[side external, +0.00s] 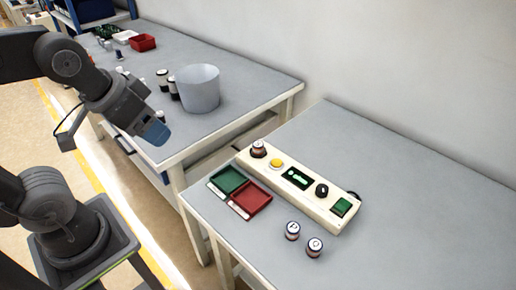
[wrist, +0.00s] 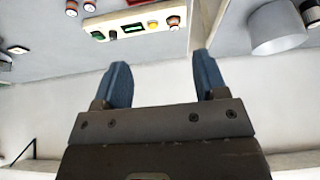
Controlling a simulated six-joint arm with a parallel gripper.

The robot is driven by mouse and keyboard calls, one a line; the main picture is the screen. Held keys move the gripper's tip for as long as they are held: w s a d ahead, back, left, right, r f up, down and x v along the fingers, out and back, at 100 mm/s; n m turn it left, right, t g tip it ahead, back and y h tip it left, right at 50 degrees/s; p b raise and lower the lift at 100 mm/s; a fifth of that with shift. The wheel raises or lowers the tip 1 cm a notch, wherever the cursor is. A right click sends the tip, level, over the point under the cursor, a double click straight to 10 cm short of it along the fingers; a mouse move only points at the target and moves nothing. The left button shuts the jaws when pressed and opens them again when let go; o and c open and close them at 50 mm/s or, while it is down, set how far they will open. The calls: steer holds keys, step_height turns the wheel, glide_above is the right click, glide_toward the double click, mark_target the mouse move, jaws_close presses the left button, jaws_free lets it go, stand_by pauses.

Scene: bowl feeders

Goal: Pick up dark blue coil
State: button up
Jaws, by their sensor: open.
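I cannot single out a dark blue coil for certain. A small bluish coil (side external: 119,70) stands on the far table, too small to be sure of its colour. Two dark coils with pale bands (side external: 162,80) stand left of the grey bucket (side external: 198,90). Two coils with white tops (side external: 292,230) (side external: 314,247) stand on the near table, their sides dark reddish. My gripper (side external: 155,132) hangs in the air in front of the far table's edge. In the wrist view its blue fingers (wrist: 161,62) are apart with nothing between them.
A control panel (side external: 328,212) with a dark reddish coil (side external: 258,149) on its left end lies on the near table. Green (side external: 226,179) and red (side external: 250,199) trays sit beside it. A red box (side external: 142,43) stands on the far table. A gap separates the tables.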

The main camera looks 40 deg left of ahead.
steer(key=w+r+m+g, duration=0.2)
steer(key=w+m, duration=0.1)
steer(key=w, duration=0.9)
steer(key=m+g, duration=0.4)
steer(key=m, duration=0.2)
glide_above(258, 144)
steer(key=f, duration=2.1)
steer(key=shift+a+f, duration=0.1)
steer(key=shift+a, duration=0.1)
steer(key=shift+d+f, duration=0.15)
steer(key=shift+f, duration=2.8)
steer(key=shift+c, duration=0.2)
steer(key=c, duration=1)
steer(key=shift+c, duration=0.2)
